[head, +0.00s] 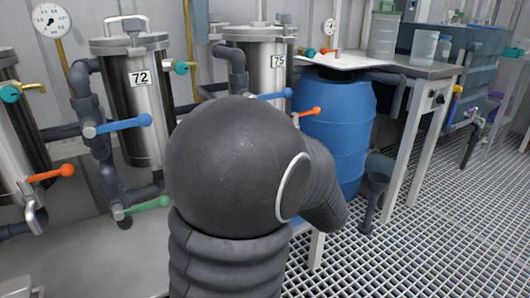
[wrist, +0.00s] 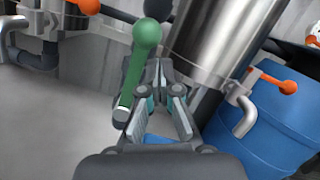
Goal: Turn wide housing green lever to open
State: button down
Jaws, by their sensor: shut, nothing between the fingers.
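A green lever (wrist: 138,72) with a rounded knob stands up close to my gripper in the wrist view. My gripper (wrist: 161,68) is shut and empty, just right of the lever; I cannot tell whether they touch. A steel housing (wrist: 215,45) rises behind the gripper to the right. In the head view my arm covers the gripper and the lower part of the vessel numbered 75 (head: 262,75). Another green lever (head: 148,204) shows low beside the vessel numbered 72 (head: 133,100).
A blue barrel (head: 337,130) stands right of my arm. An orange lever (wrist: 275,82) and a bent steel spout (wrist: 245,118) are right of the gripper. A blue lever (head: 122,125) and grey pipes (head: 90,105) are at left. Open grating floor (head: 410,240) lies right.

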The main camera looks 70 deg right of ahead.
jog(key=s+a, duration=0.1)
jog(key=s, duration=1)
jog(key=shift+s+a+p, duration=0.25)
jog(key=shift+p, duration=0.2)
